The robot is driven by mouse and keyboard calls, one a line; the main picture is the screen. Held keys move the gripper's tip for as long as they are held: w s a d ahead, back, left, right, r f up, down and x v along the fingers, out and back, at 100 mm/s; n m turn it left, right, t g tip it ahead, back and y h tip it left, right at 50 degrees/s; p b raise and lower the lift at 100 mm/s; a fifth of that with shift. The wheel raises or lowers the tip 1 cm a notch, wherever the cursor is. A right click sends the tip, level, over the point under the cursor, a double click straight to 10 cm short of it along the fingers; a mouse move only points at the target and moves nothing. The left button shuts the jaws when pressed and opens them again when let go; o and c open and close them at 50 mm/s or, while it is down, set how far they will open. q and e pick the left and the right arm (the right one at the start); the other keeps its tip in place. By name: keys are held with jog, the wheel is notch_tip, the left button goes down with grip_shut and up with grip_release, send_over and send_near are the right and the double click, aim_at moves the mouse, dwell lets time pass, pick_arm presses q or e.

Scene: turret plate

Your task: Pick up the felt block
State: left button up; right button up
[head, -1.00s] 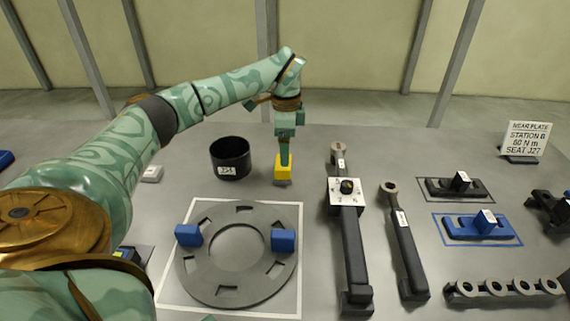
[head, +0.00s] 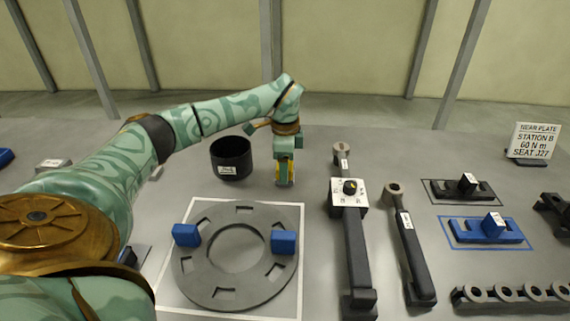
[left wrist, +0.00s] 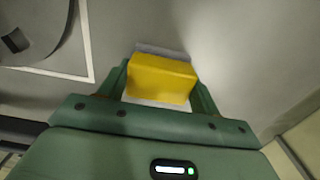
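The felt block is a yellow block with a grey underside layer; it stands on the grey bench and shows in the left wrist view (left wrist: 160,78). In the head view the block (head: 278,174) is mostly hidden by my left gripper (head: 285,180). The left gripper points down, with one finger on each side of the block. In the left wrist view the fingers (left wrist: 162,93) look spread around it; firm contact on both sides is not clear. My right gripper is in neither current view.
A black cup (head: 231,158) stands just left of the gripper. In front lies a grey slotted ring plate (head: 237,295) with two blue blocks (head: 186,235) on it. Long dark wrenches (head: 357,255) lie to the right. A sign (head: 533,140) stands at back right.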

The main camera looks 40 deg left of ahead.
pick_arm(q)
jog(key=shift+r, duration=0.25)
jog(key=r+p, duration=0.1)
jog(key=r, duration=0.1)
jog(key=r+p, duration=0.1)
jog(key=shift+d+r, duration=0.2)
jog(key=shift+r, duration=0.15)
jog(key=shift+s+d+r+p, duration=0.5)
jog(key=shift+d+r, duration=1)
jog(key=shift+d, duration=0.75)
jog(key=shift+s+d+r+p, duration=0.35)
jog(key=shift+d+r+p, duration=0.25)
jog(key=shift+d+r, duration=1.25)
jog(key=shift+s+d+r+p, duration=0.5)
jog(key=shift+d+r, duration=0.6)
jog(key=shift+d, duration=1.5)
